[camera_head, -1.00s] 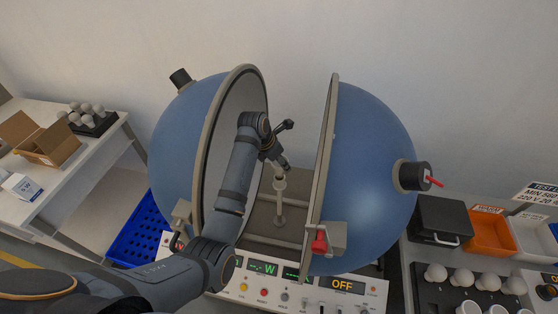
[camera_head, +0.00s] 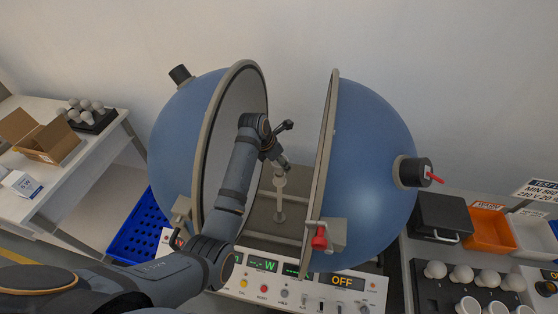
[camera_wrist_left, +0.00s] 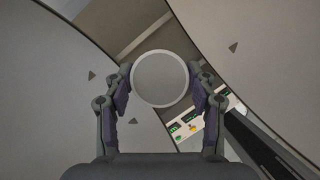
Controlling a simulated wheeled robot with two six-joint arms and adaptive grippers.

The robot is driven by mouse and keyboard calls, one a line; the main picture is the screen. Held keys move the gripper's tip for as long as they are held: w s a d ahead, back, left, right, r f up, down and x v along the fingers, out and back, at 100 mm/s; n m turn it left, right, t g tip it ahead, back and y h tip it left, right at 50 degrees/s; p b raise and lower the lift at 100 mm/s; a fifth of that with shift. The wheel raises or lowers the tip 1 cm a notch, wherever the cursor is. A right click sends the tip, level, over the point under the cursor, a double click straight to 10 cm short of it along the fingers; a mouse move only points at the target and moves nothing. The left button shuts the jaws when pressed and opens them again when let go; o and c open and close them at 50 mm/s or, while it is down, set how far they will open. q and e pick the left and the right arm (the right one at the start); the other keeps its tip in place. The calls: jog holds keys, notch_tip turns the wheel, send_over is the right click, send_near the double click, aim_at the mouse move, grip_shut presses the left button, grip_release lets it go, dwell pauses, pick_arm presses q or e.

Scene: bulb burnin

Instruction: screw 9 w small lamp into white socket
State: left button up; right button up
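My left gripper (camera_head: 283,166) reaches down between the open halves of the blue sphere (camera_head: 375,170), just above the upright post (camera_head: 280,208). A pale piece (camera_head: 280,184) sits at the post's top; I cannot tell lamp from socket there. In the left wrist view a round pale grey disc with a lighter rim (camera_wrist_left: 161,79) lies between the fingers of the left gripper (camera_wrist_left: 161,88), close to both. It looks like a lamp seen end-on, but contact with the fingers is unclear. My right gripper is not in view.
The control panel (camera_head: 235,279) in front reads OFF. Several white lamps stand in a dark tray (camera_head: 428,293) at right, near a black case (camera_head: 440,218) and an orange bin (camera_head: 490,230). A blue crate (camera_head: 140,232), a cardboard box (camera_head: 58,143) and more lamps are at left.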

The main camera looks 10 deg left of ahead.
pick_arm(q)
jog(key=o, duration=0.4)
jog(key=v, duration=1.2)
